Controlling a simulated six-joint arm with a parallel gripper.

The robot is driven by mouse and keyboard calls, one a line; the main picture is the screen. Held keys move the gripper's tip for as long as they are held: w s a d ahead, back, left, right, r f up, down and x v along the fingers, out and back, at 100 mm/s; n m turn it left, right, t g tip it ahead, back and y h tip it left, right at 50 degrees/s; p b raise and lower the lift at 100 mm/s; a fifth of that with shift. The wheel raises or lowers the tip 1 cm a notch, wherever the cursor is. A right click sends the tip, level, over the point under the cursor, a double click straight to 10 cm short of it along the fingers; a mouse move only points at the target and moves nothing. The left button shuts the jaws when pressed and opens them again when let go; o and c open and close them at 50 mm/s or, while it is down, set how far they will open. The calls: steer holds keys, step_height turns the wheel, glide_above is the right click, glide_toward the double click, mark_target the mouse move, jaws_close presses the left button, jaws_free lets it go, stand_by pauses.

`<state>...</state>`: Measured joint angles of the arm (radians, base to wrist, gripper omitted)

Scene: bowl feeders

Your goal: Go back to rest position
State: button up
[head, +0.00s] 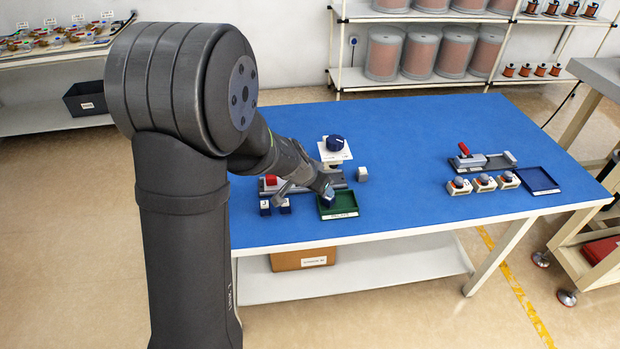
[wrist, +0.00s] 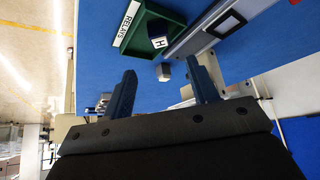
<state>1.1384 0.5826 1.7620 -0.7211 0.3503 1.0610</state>
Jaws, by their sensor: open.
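My gripper (head: 322,190) is at the left part of the green tray (head: 345,207) on the blue table. In the wrist view its two dark blue fingers (wrist: 164,88) stand wide apart with nothing held between them. A dark blue block with a white H label (wrist: 158,38) lies inside the green tray, whose white label strip (wrist: 127,24) faces the table edge. A small grey block (head: 362,174) stands on the table beside the tray; it also shows beyond the fingers in the wrist view (wrist: 164,72).
Two blue blocks (head: 275,207) stand left of the tray. A white stand with a dark blue knob (head: 335,144) rises behind it. At the right are a red-handled fixture (head: 463,150), several white-based parts (head: 484,183) and a dark blue tray (head: 540,180). The table's middle is clear.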

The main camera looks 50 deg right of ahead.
steer(key=v, duration=0.7)
stand_by(0.3)
steer(key=x, duration=1.7)
steer(key=shift+f, duration=0.1)
